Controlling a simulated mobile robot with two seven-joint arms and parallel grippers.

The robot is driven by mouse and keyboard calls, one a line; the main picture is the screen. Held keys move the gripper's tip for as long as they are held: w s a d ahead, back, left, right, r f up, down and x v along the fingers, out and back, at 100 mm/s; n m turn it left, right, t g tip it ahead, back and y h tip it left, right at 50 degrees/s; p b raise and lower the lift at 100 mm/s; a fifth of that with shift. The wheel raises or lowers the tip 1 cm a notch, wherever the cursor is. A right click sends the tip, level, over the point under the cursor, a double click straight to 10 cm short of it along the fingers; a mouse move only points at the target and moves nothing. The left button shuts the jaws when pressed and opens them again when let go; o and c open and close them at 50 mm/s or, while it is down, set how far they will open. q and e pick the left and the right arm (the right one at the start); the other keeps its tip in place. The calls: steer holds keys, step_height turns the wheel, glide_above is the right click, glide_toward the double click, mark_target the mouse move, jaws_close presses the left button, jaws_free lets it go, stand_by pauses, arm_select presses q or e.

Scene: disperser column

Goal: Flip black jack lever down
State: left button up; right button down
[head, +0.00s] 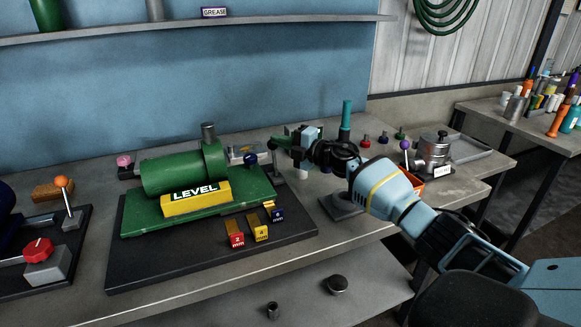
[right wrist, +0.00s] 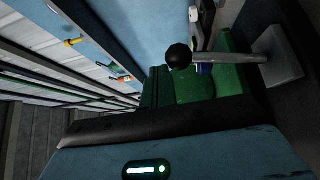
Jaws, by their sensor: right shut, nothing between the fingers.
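The black jack lever has a black ball knob (head: 272,145) on a grey rod and stands roughly upright at the right end of the green machine (head: 185,168). In the right wrist view, the lever's black ball (right wrist: 180,56) and rod (right wrist: 230,58) run out from a grey block (right wrist: 283,55). My right gripper (head: 283,143) is shut and empty, close to the right side of the knob. Contact cannot be told. Its fingertips are hard to make out in the head view. My left gripper is out of view.
The machine and a yellow LEVEL block (head: 196,198) rest on a dark plate (head: 150,262). Small red, yellow and blue mm blocks (head: 257,230) stand at its front. A teal post (head: 346,115) rises behind my right arm. An orange-knobbed lever (head: 66,195) is at left.

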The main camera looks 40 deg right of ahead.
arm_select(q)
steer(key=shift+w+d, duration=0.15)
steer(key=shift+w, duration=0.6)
arm_select(e)
steer(key=shift+w+d+f, duration=0.1)
steer(key=shift+w+d, duration=0.05)
steer(key=shift+w, duration=0.4)
steer(key=shift+w+d, duration=0.1)
steer(key=shift+w, duration=0.45)
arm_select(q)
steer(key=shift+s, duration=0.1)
